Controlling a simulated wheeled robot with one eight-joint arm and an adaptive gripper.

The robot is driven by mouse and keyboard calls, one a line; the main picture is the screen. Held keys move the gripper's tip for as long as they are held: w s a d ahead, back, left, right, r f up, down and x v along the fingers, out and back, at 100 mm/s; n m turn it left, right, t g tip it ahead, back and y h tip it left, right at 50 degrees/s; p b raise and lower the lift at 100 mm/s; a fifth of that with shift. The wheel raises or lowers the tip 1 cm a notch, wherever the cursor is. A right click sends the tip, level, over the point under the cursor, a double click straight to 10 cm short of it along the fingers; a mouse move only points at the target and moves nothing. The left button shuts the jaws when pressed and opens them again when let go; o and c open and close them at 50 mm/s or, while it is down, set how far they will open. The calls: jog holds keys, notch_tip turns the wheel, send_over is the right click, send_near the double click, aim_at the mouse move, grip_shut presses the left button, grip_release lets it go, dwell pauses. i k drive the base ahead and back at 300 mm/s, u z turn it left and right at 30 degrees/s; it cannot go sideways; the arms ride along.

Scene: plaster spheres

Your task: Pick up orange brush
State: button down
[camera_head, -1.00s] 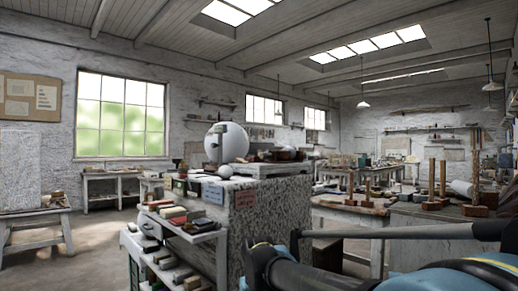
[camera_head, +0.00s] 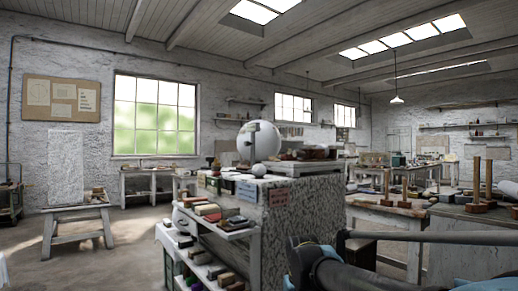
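I cannot pick out an orange brush for certain. A small reddish-orange block (camera_head: 207,209) lies among other small items on the upper shelf of the stone-topped bench, but it is too small to tell what it is. Parts of my own arm, dark and light blue, cross the lower right of the head view. My gripper's fingers do not show, so I cannot see whether it holds anything.
The speckled stone bench (camera_head: 290,225) stands at centre with a white sphere (camera_head: 259,141) on top. A white trestle stool (camera_head: 77,225) stands at left. Wooden tables with upright wooden posts (camera_head: 482,183) are at right. The floor (camera_head: 120,265) at left is open.

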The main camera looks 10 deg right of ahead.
aim_at(187, 202)
jog(key=u, duration=2.5)
jog(key=i, duration=2.9)
jog(key=z, duration=1.05)
